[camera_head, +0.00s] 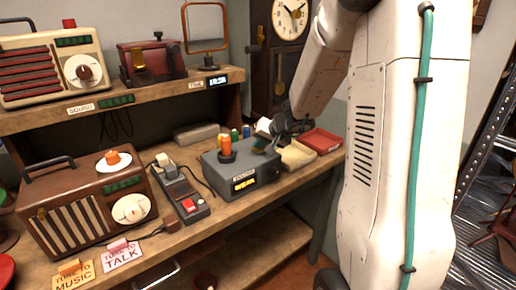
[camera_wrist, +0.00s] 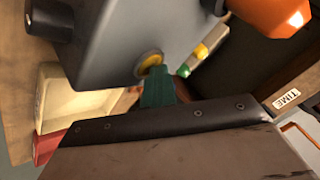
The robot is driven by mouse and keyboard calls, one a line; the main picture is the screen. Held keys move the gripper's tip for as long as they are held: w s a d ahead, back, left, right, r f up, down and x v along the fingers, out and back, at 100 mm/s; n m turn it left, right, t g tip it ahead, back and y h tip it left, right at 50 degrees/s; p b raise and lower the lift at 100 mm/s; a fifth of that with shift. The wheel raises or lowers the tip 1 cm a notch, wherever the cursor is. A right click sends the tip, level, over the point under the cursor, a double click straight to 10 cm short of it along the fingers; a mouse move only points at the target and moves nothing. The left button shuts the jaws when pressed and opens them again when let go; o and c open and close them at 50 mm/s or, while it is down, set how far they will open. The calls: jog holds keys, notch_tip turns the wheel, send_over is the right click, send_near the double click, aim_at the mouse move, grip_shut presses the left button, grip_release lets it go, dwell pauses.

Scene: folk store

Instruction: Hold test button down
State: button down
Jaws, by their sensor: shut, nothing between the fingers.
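The grey tester box (camera_head: 262,184) sits on the workbench, with a lit yellow display (camera_head: 245,183) reading "WEAK" on its front. An orange cylinder (camera_head: 225,146) stands upright in a dark holder on its top. In the wrist view, the box (camera_wrist: 110,45) fills the upper left, and a round yellow button (camera_wrist: 149,63) is on its side. My gripper (camera_wrist: 157,88) is shut and empty, its green fingertips at the button's lower edge and partly covering it. I cannot tell whether they press it. In the head view, my gripper (camera_head: 262,144) is at the box's far right side.
A black device with a red button (camera_head: 189,204) and a brown radio (camera_head: 85,205) stand left of the box. A cream tray (camera_head: 298,155) and a red tray (camera_head: 321,140) lie right of it. Small coloured cylinders (camera_wrist: 201,52) stand behind. A shelf (camera_head: 150,97) overhangs the back left.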

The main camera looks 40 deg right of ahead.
aim_at(260, 150)
jog(key=shift+r, duration=0.9)
jog(key=shift+r, duration=0.1)
jog(key=shift+r, duration=2.4)
